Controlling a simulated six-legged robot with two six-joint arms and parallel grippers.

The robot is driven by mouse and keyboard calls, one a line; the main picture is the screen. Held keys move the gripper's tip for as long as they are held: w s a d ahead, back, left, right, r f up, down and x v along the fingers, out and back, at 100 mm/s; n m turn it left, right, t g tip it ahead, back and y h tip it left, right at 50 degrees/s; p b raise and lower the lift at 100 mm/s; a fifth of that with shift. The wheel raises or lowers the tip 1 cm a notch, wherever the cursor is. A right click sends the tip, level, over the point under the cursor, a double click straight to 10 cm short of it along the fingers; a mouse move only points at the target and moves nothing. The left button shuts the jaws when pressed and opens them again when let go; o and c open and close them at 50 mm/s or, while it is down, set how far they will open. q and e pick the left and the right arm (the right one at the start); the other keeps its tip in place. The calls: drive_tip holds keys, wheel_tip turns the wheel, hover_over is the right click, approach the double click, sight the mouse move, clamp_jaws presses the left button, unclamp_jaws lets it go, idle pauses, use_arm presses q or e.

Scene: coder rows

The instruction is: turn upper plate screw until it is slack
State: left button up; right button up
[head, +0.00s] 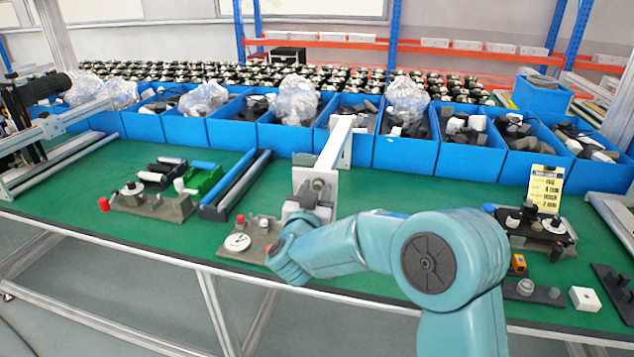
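A pale upright plate (302,179) stands on the bench near the middle, below a white bar (336,143). A small round grey part, apparently the upper plate screw (318,184), shows at the front of the plate. My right arm comes in from the lower right, and its grey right gripper (309,204) is right at the plate, just below and around that round part. The fingers are small and partly hidden by the arm's wrist, so I cannot tell whether they grip the screw. My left gripper is not in view.
A grey fixture with a white dial (237,242) sits just left of my wrist. Another fixture with a red knob (150,203) stands further left. Blue bins (400,157) line the back. A fixture with a yellow card (545,187) and small blocks stand at right.

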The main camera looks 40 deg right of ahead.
drive_tip(key=b+v, duration=0.1)
drive_tip(key=v, duration=0.4)
idle(0.5)
drive_tip(key=shift+a, duration=0.1)
idle(0.4)
